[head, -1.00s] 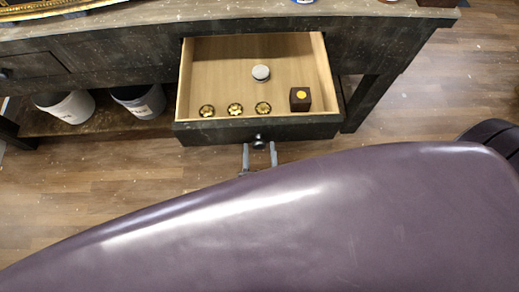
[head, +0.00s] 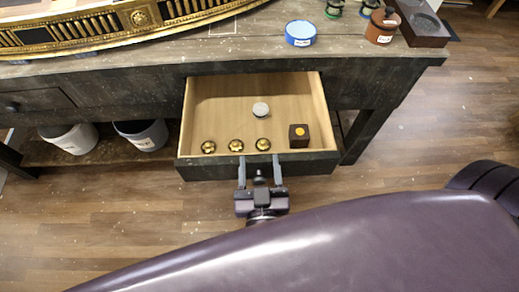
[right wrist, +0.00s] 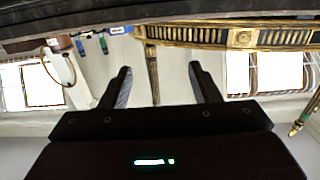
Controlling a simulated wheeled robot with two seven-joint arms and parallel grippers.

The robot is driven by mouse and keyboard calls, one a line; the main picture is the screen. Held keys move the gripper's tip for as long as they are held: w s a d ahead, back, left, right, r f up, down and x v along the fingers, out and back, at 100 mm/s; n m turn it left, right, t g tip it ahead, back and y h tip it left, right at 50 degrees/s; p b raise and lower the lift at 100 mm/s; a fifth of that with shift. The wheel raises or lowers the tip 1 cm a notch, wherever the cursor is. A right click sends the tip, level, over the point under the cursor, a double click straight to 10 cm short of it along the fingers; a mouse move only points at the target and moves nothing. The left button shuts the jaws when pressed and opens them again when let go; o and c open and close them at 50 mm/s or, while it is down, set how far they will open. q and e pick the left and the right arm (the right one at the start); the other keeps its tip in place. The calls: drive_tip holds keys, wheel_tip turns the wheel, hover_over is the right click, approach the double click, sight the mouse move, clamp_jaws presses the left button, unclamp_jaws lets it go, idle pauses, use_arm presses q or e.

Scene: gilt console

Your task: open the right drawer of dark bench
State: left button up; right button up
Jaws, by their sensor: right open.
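The dark bench (head: 140,75) has its right drawer (head: 185,168) pulled out, showing a pale wooden inside. In the drawer are several small gold pieces (head: 236,145), a round grey-lidded item (head: 261,110) and a dark brown box with an orange dot (head: 299,136). The drawer's dark knob (head: 259,178) is on its front. My right gripper (head: 260,172) is open in front of the drawer, its fingers on either side of the knob; I cannot tell if they touch it. In the right wrist view the fingers (right wrist: 160,85) are apart with nothing between them. My left gripper is not seen.
On the bench top are a gilt console piece (head: 110,22), a blue tin (head: 300,33), a brown jar (head: 381,26) and a dark tray (head: 423,25). White buckets (head: 72,138) stand on the lower shelf. The wooden floor (head: 130,220) in front is clear.

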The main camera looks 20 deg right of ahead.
wheel_tip(320, 180, up, 6)
drive_tip(key=shift+r, duration=0.15)
idle(0.6)
